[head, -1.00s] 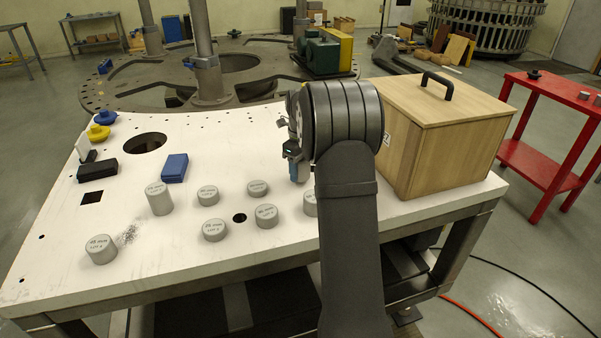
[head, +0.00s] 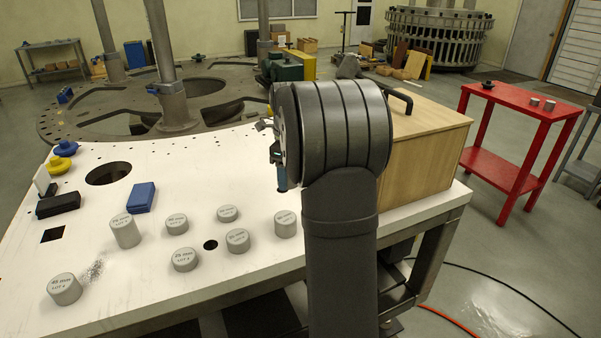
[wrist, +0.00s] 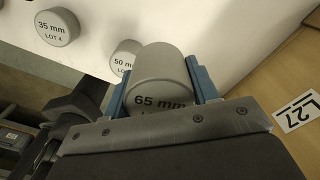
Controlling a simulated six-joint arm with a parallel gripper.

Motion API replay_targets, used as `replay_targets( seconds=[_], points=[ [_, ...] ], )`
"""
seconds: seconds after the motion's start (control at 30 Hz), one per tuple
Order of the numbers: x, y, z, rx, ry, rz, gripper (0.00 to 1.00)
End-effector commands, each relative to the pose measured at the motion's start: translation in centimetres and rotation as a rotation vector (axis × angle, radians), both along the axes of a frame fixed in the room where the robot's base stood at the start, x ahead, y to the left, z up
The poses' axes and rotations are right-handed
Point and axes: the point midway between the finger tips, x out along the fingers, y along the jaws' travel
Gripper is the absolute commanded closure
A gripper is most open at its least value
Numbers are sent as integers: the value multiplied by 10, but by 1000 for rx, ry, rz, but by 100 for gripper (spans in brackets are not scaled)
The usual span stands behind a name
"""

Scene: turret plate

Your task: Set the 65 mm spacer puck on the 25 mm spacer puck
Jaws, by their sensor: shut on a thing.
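My gripper (wrist: 158,85) is shut on the grey 65 mm spacer puck (wrist: 158,68), with a blue finger on each side, in the wrist view. In the head view my gripper (head: 281,176) is over the right part of the white plate, mostly behind my arm, and the held puck is hidden. The 25 mm spacer puck (head: 185,260) appears to be the low grey one left of the round hole; its label is small. It stands upright with its top bare, left of and nearer the camera than my gripper.
Grey pucks stand around it: a 50 mm puck (head: 286,224), a 35 mm puck (wrist: 56,27), a tall puck (head: 125,231) and a 45 mm puck (head: 65,289). A wooden box (head: 425,150) stands right of my gripper. A blue block (head: 141,197) lies farther back.

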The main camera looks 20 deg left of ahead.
Motion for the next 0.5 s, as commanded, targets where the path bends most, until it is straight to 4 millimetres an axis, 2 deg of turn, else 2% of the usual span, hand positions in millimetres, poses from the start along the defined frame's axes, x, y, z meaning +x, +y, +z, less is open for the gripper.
replay_targets(
  seconds=[0.03, 0.2, 0.4, 0.5],
  points=[
    [-16, 18, 1, 1, -1, 47, 85],
    [-72, 70, 0, 1, -1, 206, 85],
    [-143, 119, -1, 1, -1, 393, 85],
    [-179, 138, -2, 2, -2, 479, 85]
  ],
)
